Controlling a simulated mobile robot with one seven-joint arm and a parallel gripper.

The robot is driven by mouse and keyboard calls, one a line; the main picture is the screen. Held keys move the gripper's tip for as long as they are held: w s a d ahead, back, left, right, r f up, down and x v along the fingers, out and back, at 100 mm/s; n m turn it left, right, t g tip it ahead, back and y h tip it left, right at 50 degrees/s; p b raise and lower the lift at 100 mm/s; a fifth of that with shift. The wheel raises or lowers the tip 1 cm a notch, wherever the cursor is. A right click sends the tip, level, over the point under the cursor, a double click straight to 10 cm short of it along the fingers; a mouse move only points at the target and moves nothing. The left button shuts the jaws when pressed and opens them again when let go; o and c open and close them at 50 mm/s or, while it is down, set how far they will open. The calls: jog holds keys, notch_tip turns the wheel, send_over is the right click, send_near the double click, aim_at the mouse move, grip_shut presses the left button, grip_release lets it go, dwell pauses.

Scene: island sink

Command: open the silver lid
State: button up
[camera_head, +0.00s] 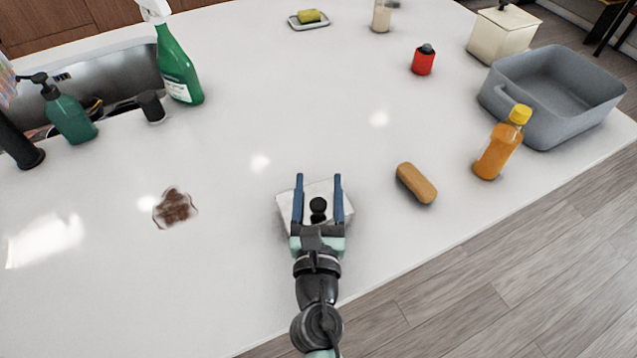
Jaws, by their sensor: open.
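A light silver-white lid (324,192) with a black round knob (318,207) lies below my gripper near the front edge of the counter. My gripper (319,178) is open. Its two blue fingers show one on each side of the knob as seen from above. I cannot tell how high the fingers are over the lid or whether they touch it. The gripper's body hides the near part of the lid, and what is under the lid is hidden.
A brown stain (175,207) lies left on the white counter (240,290). Green bottles (178,70) stand by the sink (110,75).

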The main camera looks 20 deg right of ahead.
grip_shut()
dwell(0.3)
dwell(1.1)
